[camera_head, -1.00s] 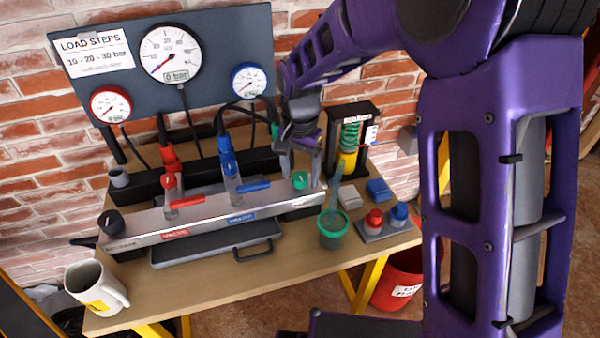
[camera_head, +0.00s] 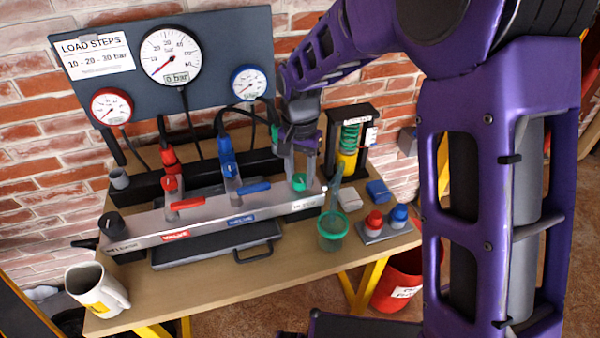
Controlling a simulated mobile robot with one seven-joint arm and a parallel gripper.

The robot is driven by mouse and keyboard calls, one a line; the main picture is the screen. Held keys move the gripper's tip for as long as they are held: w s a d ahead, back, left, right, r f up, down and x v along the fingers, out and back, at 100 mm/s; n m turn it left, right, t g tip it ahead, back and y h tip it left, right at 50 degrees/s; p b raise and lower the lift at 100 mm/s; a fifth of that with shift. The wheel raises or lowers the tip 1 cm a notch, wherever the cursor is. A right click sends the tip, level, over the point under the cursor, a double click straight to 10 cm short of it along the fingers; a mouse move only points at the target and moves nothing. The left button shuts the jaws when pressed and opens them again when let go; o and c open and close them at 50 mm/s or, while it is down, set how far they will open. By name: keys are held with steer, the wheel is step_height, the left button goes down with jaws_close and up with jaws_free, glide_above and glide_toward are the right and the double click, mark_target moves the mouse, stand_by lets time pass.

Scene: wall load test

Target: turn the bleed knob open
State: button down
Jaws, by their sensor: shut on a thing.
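A long silver manifold (camera_head: 205,228) lies across the bench, with a green knob (camera_head: 299,181) on top near its right end. The small label in front of the green knob is too blurred to read for sure. My gripper (camera_head: 300,184) points down over the green knob and is shut on it, a finger on either side. The fingers hide part of the knob. A black knob (camera_head: 112,225) stands at the manifold's left end. The big gauge (camera_head: 170,56) on the panel has its digital window at 0 bar.
Red (camera_head: 188,204) and blue (camera_head: 254,188) lever handles lie left of my gripper. A green cup (camera_head: 332,236) holding a long item stands close on its right, near red and blue buttons (camera_head: 374,218). A mug (camera_head: 96,287) stands front left.

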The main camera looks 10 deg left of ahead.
steer(key=n+p, duration=0.2)
steer(key=n, duration=0.2)
steer(key=shift+r+n, duration=0.1)
steer(key=shift+n, duration=0.3)
steer(key=n+p, duration=0.1)
steer(key=n, duration=0.3)
steer(key=shift+n, duration=0.3)
steer(key=n+p, duration=0.2)
steer(key=n, duration=0.2)
steer(key=shift+n+p, duration=0.8)
steer(key=shift+n, duration=1.1)
steer(key=shift+c, duration=2.1)
jaws_free()
